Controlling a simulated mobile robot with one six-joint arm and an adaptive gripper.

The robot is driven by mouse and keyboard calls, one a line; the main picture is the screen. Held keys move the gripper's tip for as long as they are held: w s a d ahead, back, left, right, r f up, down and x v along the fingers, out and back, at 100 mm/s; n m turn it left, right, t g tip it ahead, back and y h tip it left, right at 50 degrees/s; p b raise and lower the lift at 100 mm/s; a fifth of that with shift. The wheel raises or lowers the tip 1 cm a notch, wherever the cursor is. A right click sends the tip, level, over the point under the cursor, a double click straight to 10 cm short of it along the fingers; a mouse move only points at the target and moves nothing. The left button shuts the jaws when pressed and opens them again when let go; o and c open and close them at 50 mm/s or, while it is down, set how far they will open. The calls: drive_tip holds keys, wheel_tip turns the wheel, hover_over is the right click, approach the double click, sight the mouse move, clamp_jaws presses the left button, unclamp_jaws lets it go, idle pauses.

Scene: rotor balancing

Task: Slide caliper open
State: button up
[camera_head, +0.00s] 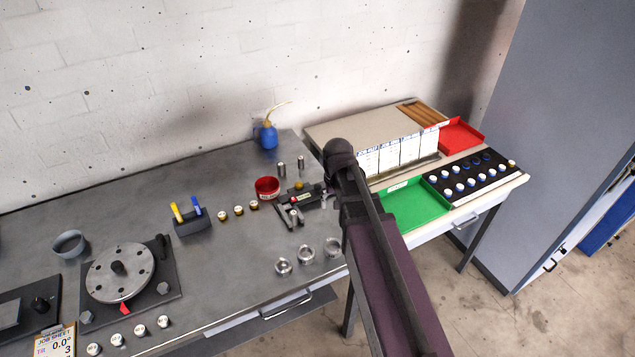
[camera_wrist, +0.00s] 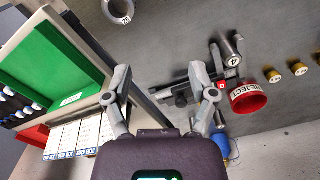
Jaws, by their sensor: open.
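The caliper (camera_head: 297,196) is a dark tool with grey jaws and a small red mark. It lies on the grey bench, just right of the red cup, and its right end is close to my arm. In the wrist view the caliper (camera_wrist: 185,92) runs sideways beyond my gripper (camera_wrist: 158,82), partly hidden behind the right finger. My gripper is open, with its two grey fingers spread wide and nothing between them. From these frames I cannot tell whether the fingers touch the caliper, or how far its jaws are apart.
The red reject cup (camera_wrist: 248,98) and a steel cylinder (camera_wrist: 232,52) are close to the caliper. Numbered rings (camera_head: 307,256) lie in front. A green tray (camera_head: 420,207) and white boxes (camera_head: 400,153) stand on the side table. A blue oil can (camera_head: 268,136) stands behind.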

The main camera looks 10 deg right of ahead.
wheel_tip(320, 180, up, 4)
drive_tip(key=m+p, duration=0.2)
drive_tip(key=p, duration=0.2)
hover_over(318, 186)
drive_tip(key=shift+w+r, duration=0.15)
drive_tip(key=shift+r, duration=0.05)
drive_tip(key=shift+f, duration=0.1)
wheel_tip(318, 186, down, 14)
drive_tip(key=b, duration=1.4)
drive_tip(key=shift+r, duration=0.2)
